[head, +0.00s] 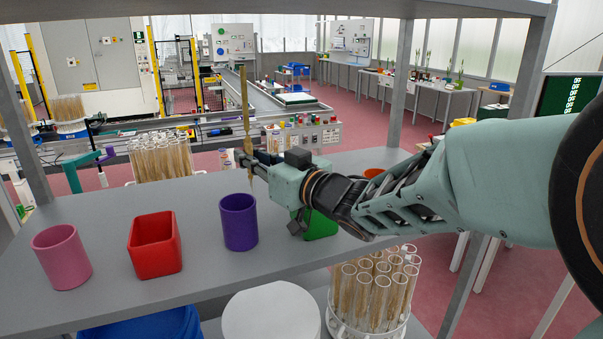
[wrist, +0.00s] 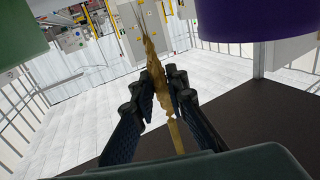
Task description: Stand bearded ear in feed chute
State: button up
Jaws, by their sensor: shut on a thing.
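My gripper (head: 247,162) is shut on the bearded ear (head: 245,105), a thin tan ear that stands nearly upright above the grey shelf, behind the purple cup. In the wrist view the ear (wrist: 157,75) sits between both dark fingers of my gripper (wrist: 160,92), with its awns pointing up and its stalk running down towards the palm. I cannot tell which thing is the feed chute.
On the grey shelf (head: 100,225) stand a pink cup (head: 62,258), a red square container (head: 155,245) and a purple cup (head: 238,222). A green container (head: 320,226) is partly hidden by my gripper. Racks of tubes stand behind (head: 160,158) and below the shelf (head: 375,290).

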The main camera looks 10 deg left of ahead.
aim_at(253, 173)
jog(key=shift+f, duration=1.8)
jog(key=shift+f, duration=0.1)
jog(key=o, duration=0.8)
jog(key=shift+r, duration=0.2)
jog(key=p+v, duration=0.1)
jog(key=v, duration=1.1)
